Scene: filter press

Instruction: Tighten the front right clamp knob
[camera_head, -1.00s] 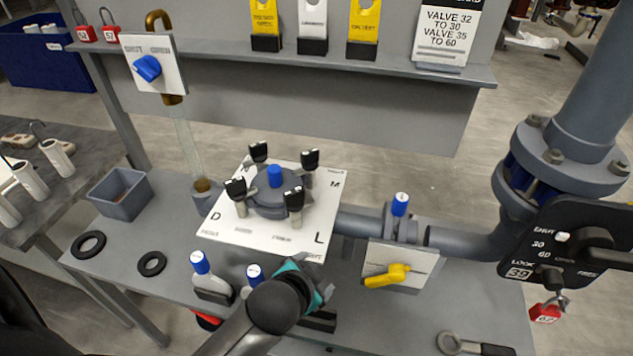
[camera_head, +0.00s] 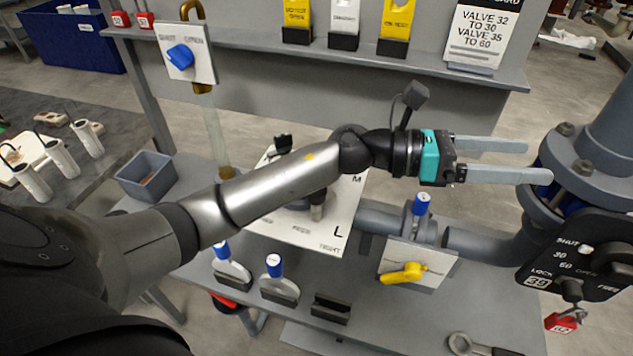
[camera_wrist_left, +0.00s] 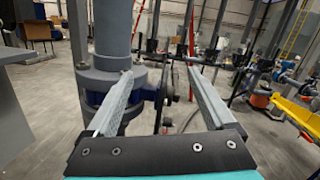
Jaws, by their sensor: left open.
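The filter press sits on a white lettered plate (camera_head: 290,232) on the grey bench, mostly hidden behind my left arm. The front right clamp knob (camera_head: 318,207) shows only in its lower part, just below my forearm, near the letter L. The back left clamp knob (camera_head: 283,142) shows its black top above the arm. The other clamp knobs are hidden. My left gripper (camera_head: 537,160) is open and empty, stretched to the right past the press, its fingers pointing at the big pipe flange. In the left wrist view its two fingers (camera_wrist_left: 162,88) are wide apart with nothing between them.
A grey pipe flange (camera_head: 590,165) and a black valve plate (camera_head: 580,250) stand close to the fingertips. A yellow-handled valve (camera_head: 403,273) and blue-capped holders (camera_head: 275,270) are along the bench front. A sign shelf (camera_head: 400,60) runs behind.

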